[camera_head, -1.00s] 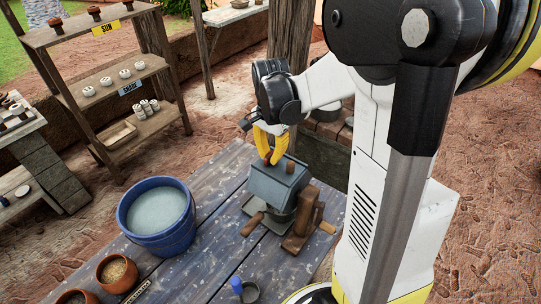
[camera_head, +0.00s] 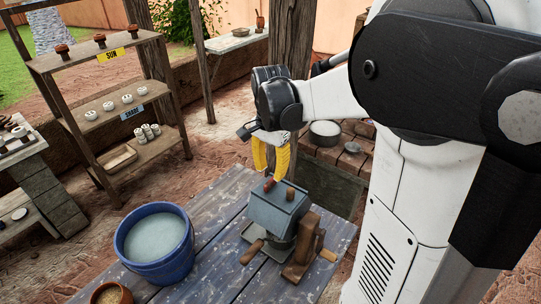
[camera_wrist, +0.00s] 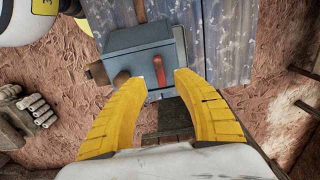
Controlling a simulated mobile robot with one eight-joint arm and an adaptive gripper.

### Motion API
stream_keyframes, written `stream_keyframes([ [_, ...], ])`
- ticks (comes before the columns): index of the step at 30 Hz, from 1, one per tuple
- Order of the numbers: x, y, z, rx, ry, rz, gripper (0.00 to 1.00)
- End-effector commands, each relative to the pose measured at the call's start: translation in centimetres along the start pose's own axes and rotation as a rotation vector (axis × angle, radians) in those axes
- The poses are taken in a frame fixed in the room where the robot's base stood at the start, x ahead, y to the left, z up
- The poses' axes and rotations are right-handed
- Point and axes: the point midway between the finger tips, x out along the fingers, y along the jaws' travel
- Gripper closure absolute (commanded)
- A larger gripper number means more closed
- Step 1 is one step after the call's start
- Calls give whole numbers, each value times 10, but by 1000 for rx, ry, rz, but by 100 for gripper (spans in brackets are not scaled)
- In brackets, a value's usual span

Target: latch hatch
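A grey-blue box-like device (camera_head: 272,215) stands on the plank table, with a red handle (camera_head: 269,185) and a brown wooden knob (camera_head: 290,194) on its top. In the wrist view the box (camera_wrist: 133,65) shows from above, with the red handle (camera_wrist: 159,70) and the brown knob (camera_wrist: 122,78). My gripper (camera_head: 271,172) has yellow fingers pointing down, just above the red handle. In the wrist view my gripper (camera_wrist: 161,79) is open, with the handle lined up with the gap between its fingertips. I see no clear grip on it. I cannot make out a separate hatch panel.
A wooden stand (camera_head: 304,250) with wooden handles sits against the device's right side. A blue bucket (camera_head: 156,242) stands to its left on the plank table (camera_head: 220,268), and a clay pot (camera_head: 111,292) at the front left. A shelf (camera_head: 122,103) stands behind at the left.

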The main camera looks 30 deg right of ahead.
Motion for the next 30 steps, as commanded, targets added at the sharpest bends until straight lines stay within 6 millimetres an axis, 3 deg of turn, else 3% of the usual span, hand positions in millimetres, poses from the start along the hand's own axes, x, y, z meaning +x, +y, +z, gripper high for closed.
stream_keyframes([
  [6, -47, 0, 0, 0, 0, 0, 66],
  [11, -65, 0, 0, 0, 0, 0, 66],
  [30, -70, 0, 0, 0, 0, 0, 66],
])
